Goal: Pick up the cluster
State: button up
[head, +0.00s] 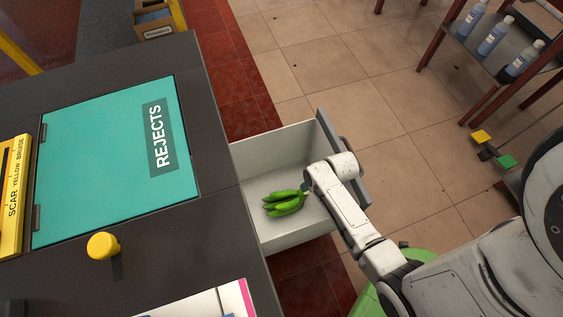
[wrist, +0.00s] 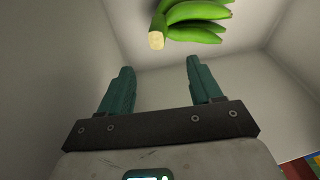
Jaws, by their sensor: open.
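The cluster is a bunch of green bananas (head: 285,202) lying in an open white drawer (head: 262,155), with its stem end toward my arm. In the wrist view the cluster (wrist: 192,20) shows at the top, its pale cut stem end nearest to my gripper. My gripper (wrist: 158,75) has two teal fingers spread apart with nothing between them. The cluster lies beyond the fingertips, apart from them. In the head view my wrist reaches over the drawer's front side, and the fingers are mostly hidden there.
The drawer walls (wrist: 55,60) rise around my gripper. A dark counter (head: 160,240) with a teal REJECTS lid (head: 95,165) and a yellow knob (head: 102,245) stands at left. A shelf with bottles (head: 493,38) stands at the upper right. Tiled floor between is clear.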

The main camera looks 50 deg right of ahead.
jog(key=b+x, duration=0.5)
jog(key=x, duration=0.6)
jog(key=shift+d+f, duration=0.15)
jog(key=shift+f, duration=0.05)
jog(key=shift+w+r, duration=0.1)
grip_shut()
